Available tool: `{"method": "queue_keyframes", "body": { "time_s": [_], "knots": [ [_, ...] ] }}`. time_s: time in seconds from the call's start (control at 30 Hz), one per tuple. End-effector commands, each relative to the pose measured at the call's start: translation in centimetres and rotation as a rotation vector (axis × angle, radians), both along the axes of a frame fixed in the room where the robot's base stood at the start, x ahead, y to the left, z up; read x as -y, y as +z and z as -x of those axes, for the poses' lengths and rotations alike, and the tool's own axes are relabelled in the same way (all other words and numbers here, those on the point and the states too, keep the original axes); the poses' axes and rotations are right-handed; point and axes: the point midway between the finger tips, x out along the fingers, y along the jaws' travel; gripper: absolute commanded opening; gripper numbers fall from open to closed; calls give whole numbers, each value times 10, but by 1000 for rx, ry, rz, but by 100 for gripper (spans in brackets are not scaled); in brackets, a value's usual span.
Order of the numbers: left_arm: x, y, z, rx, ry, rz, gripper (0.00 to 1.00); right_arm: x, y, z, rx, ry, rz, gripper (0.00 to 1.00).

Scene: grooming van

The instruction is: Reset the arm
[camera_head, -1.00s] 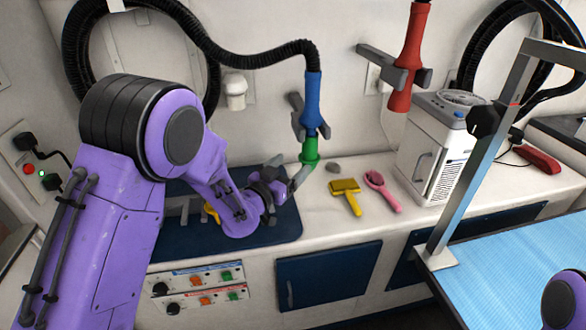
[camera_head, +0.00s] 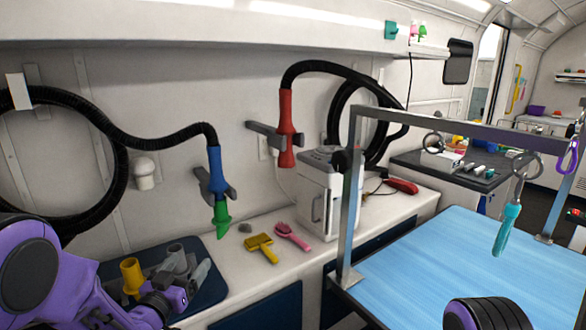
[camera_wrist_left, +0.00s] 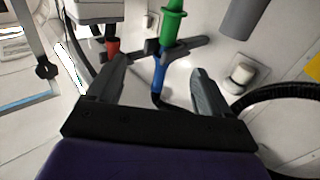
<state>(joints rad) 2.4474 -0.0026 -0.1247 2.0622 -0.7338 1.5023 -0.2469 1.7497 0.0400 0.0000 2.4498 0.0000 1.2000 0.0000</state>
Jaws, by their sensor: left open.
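My left arm (camera_head: 35,275) comes in at the lower left of the head view, purple and black. Its gripper (camera_head: 190,276) is low over the dark blue mat, left of the green nozzle (camera_head: 221,220) and apart from it. The nozzle sits on the lower end of the blue hose handle (camera_head: 215,172), which hangs in a wall holder. In the left wrist view the gripper (camera_wrist_left: 156,88) has its fingers apart with nothing held between them. The green nozzle (camera_wrist_left: 173,28) shows beyond the fingers. Only a black and purple part of my right arm (camera_head: 485,314) shows; its gripper is out of view.
A yellow nozzle (camera_head: 132,276) and a grey nozzle (camera_head: 176,256) stand on the mat (camera_head: 208,292) by the left gripper. A yellow brush (camera_head: 261,247) and pink brush (camera_head: 292,236) lie on the counter. A white machine (camera_head: 318,190) and the blue table (camera_head: 440,270) are to the right.

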Motion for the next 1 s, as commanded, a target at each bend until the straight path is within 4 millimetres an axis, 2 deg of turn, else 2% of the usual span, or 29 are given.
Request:
{"method": "queue_keyframes", "body": {
  "time_s": [0.07, 0.17, 0.37, 0.57, 0.67, 0.77, 0.87, 0.97, 1.0],
  "knots": [
    [1, 0, -1, -5, -2, 9, 80, 0, 0, 0, -1, 0, -1, 100],
    [-5, -12, 2, -55, 47, 52, 80, 0, 0, 0, 0, 0, 0, 100],
    [-12, -46, 17, -164, 136, 125, 80, 0, 0, 0, 1, 0, 0, 100],
    [-25, -100, 49, -314, 240, 182, 80, 0, 0, 0, 0, 0, 0, 100],
    [-31, -136, 74, -412, 306, 213, 80, 0, 0, 0, 0, 0, 0, 100],
    [-37, -177, 109, -529, 382, 238, 80, 0, 0, 0, 0, 0, 0, 100],
    [-44, -225, 160, -682, 479, 256, 80, 0, 0, 0, 0, 0, 0, 100],
    [-49, -274, 234, -871, 595, 260, 80, 0, 0, 0, 0, 0, 0, 100],
    [-51, -290, 265, -944, 638, 252, 80, 0, 0, 0, 0, 0, 0, 100]
  ]
}}
